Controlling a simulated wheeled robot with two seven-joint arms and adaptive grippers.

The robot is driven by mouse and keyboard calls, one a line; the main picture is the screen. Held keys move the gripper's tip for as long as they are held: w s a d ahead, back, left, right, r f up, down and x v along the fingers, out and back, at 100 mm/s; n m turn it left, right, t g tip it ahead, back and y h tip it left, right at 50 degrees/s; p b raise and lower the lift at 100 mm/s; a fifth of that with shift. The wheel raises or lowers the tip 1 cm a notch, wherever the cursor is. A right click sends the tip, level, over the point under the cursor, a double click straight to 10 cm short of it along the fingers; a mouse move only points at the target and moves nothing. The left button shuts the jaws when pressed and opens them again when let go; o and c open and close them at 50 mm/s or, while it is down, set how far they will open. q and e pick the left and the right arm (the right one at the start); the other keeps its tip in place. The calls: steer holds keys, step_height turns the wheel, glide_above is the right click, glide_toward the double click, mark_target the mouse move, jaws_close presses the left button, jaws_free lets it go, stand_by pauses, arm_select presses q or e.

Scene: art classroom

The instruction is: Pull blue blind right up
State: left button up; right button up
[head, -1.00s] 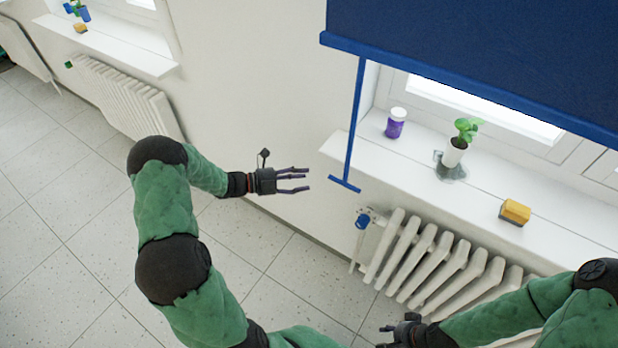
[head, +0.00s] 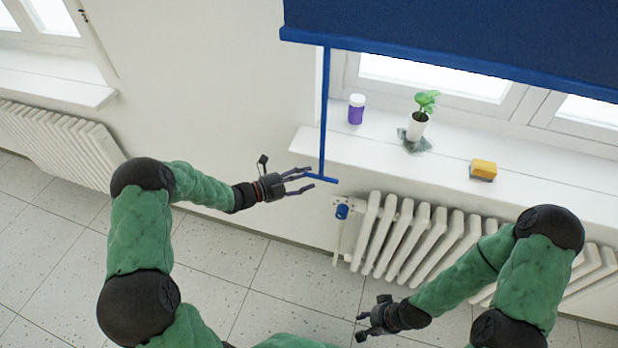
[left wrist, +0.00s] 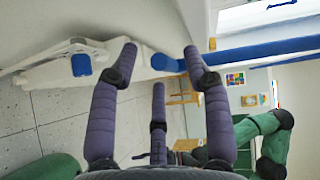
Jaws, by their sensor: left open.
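The blue blind (head: 450,40) hangs partly lowered over the window at upper right. A thin blue rod (head: 324,110) hangs from its left end, with a short crossbar handle (head: 322,178) at the bottom. My left gripper (head: 306,180) is open, its fingertips just left of the crossbar. In the left wrist view the open fingers (left wrist: 160,55) point at the crossbar's end (left wrist: 166,63), which shows between the fingertips; the rod (left wrist: 265,48) runs off to the right. I cannot tell if they touch. My right gripper (head: 366,328) is low, away from the blind; its jaws are unclear.
The white sill (head: 450,165) holds a purple jar (head: 356,109), a potted plant (head: 418,126) and a yellow sponge (head: 483,169). A white radiator (head: 410,235) with a blue valve knob (head: 342,211) stands below, close to the crossbar. Floor at left is clear.

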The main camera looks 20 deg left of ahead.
arm_select(q)
steer(key=shift+x, duration=1.2)
jaws_close()
step_height(320, 180, up, 69)
steer(key=p, duration=3.6)
